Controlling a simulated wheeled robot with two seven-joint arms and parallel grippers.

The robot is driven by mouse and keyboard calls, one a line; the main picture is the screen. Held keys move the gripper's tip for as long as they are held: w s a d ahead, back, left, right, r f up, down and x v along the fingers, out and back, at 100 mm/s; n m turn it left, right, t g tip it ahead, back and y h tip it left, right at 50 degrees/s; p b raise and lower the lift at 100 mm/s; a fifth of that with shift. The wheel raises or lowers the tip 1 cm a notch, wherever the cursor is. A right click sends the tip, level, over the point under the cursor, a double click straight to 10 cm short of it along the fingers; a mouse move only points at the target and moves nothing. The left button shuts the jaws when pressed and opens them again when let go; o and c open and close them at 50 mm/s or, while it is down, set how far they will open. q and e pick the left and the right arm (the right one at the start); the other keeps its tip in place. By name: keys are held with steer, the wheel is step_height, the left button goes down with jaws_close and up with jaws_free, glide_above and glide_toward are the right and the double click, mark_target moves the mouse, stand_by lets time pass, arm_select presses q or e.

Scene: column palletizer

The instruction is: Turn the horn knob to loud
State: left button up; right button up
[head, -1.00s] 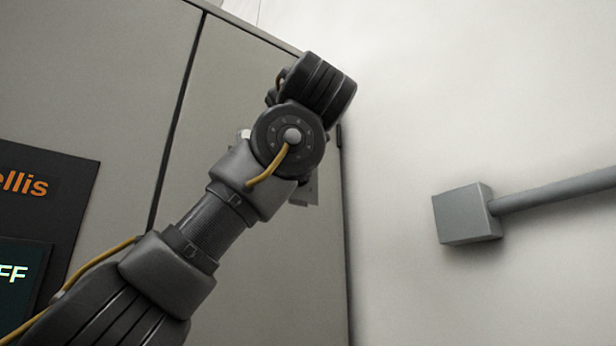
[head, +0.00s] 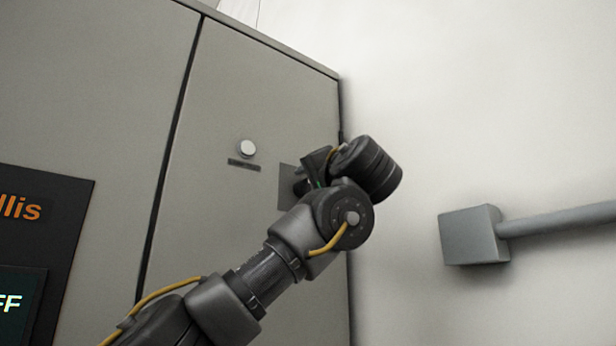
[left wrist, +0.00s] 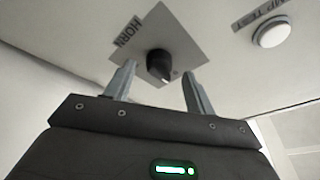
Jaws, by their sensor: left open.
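The horn knob (left wrist: 160,66) is a black rotary knob on a light square plate (left wrist: 187,45) with a HORN label (left wrist: 127,34) in the left wrist view. My left gripper (left wrist: 156,88) is open, its two fingers apart on either side of the knob in that view. Whether the fingers reach around the knob or stop short of it I cannot tell. In the head view the plate (head: 287,188) shows on the grey cabinet, partly behind my left wrist. My left gripper (head: 309,185) is mostly hidden there. The right gripper is not in view.
A round white lamp button (head: 247,148) with a dark label sits left of the plate. The grey cabinet door (head: 220,230) fills the middle. A grey box with a pipe (head: 474,235) is on the wall at right. A dark panel with a screen (head: 22,300) is at left.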

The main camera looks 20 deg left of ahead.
arm_select(q)
steer(key=shift+p+x, duration=0.35)
steer(key=shift+x, duration=0.65)
steer(key=c, duration=0.9)
steer(key=shift+c, duration=0.2)
